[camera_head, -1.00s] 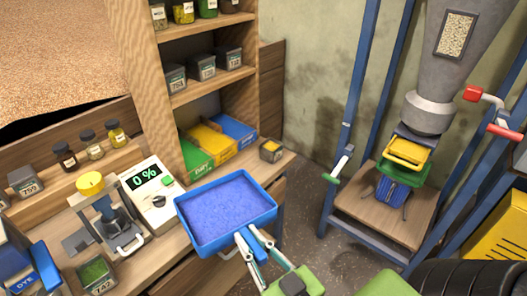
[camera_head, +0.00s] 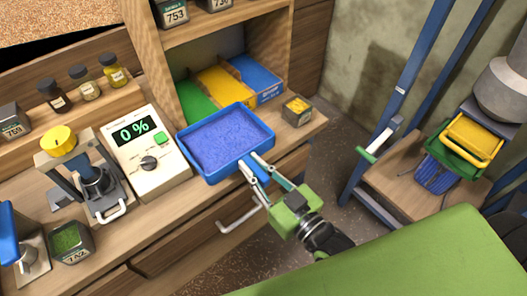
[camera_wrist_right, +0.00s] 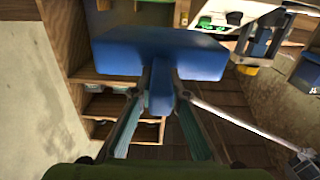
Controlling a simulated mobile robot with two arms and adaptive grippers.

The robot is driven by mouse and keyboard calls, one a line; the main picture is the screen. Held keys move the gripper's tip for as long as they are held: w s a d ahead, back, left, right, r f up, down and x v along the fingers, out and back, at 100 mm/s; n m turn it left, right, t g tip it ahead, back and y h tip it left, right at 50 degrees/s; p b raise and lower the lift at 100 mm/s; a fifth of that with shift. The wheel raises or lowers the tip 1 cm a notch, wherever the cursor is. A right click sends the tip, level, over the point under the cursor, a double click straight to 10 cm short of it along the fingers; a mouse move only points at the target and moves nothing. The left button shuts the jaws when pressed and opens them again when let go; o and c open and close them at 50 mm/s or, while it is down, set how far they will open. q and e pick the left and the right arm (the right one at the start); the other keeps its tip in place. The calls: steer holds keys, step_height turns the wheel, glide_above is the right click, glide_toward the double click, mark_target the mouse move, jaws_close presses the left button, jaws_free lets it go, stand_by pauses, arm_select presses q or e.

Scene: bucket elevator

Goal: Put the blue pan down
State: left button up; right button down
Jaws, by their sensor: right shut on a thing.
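The blue pan (camera_head: 213,176) is filled with blue-violet granules and sits level over the workbench, right of the meter, in the head view. I cannot tell whether its underside touches the bench top. My right gripper (camera_head: 255,172) is shut on the pan's short handle at the front right. In the right wrist view the pan (camera_wrist_right: 160,50) shows from its handle side, with the handle between the fingers of my right gripper (camera_wrist_right: 160,95). My left gripper is out of view.
A white meter (camera_head: 148,150) reading 0 % stands left of the pan. Green, yellow and blue trays (camera_head: 258,80) are behind it, and a small bin (camera_head: 297,110) is to its right. A press (camera_head: 90,175) stands further left. The bench top (camera_head: 170,205) is bare in front of the meter.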

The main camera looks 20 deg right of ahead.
mark_target(262, 152)
steer(key=w+d, duration=0.1)
steer(key=w, duration=0.1)
steer(key=w+d+f, duration=0.2)
steer(key=w, duration=0.1)
steer(key=shift+w+d+f, duration=0.15)
steer(key=shift+w+d, duration=0.15)
steer(key=w+f, duration=0.1)
steer(key=w+d+f, duration=0.1)
steer(key=f, duration=0.1)
steer(key=w+d+f, duration=0.1)
steer(key=f, duration=0.1)
steer(key=shift+w+d+f, duration=0.1)
steer(key=shift+w+f, duration=0.1)
steer(key=shift+f, duration=0.75)
steer(key=shift+w+d+f, duration=0.1)
steer(key=shift+w+f, duration=0.05)
steer(key=shift+f, duration=0.8)
arm_select(q)
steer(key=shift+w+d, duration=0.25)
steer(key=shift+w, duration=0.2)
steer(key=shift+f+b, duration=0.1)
steer(key=shift+b, duration=0.2)
arm_select(e)
steer(key=c, duration=2)
jaws_free()
steer(key=shift+s+f, duration=0.1)
steer(key=shift+f, duration=0.2)
